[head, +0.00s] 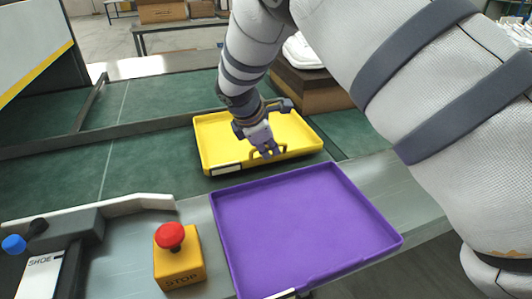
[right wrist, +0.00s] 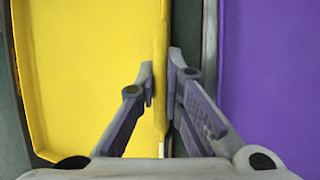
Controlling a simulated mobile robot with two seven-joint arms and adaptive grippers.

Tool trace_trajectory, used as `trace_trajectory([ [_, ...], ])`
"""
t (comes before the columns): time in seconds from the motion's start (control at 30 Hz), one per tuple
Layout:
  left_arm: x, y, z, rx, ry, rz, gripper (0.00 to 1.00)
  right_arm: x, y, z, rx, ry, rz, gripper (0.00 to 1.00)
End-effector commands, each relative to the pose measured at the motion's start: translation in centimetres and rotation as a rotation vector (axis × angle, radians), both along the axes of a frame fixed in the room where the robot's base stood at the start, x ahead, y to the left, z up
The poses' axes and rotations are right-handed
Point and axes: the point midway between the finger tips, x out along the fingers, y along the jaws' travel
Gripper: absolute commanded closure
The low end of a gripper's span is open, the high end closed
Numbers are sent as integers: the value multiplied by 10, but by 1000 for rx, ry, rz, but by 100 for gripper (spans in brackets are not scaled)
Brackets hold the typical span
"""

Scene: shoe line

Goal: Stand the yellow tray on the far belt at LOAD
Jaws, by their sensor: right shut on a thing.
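The yellow tray (head: 222,140) lies flat and empty on the green belt just beyond the purple tray. My right gripper (head: 268,152) reaches down from above to the tray's near wall. In the right wrist view the fingers (right wrist: 161,80) stand on either side of the yellow wall and are shut on it; the yellow tray (right wrist: 80,80) fills the left part. The far belt (head: 150,98) runs behind a dark rail. A LOAD mark cannot be made out. My left gripper is not in view.
An empty purple tray (head: 300,220) lies close on the near side, also at the right of the wrist view (right wrist: 270,80). A yellow stop box with a red button (head: 170,237) stands at front left. A brown box (head: 310,92) with white shoes stands behind the yellow tray.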

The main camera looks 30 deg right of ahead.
Motion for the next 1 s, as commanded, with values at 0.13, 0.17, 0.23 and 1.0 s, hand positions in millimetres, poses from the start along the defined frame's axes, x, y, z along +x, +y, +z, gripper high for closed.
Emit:
trace_trajectory([
  [0.13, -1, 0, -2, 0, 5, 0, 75, 0, 0, -16, -1, 0, 1, 100],
  [0.17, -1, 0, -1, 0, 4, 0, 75, 0, 0, -15, 0, -1, 0, 100],
  [0.23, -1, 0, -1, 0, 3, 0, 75, 0, 0, -15, -1, -2, 1, 100],
  [1.0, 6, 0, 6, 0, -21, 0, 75, -7, 16, 22, 0, -10, 2, 72],
])
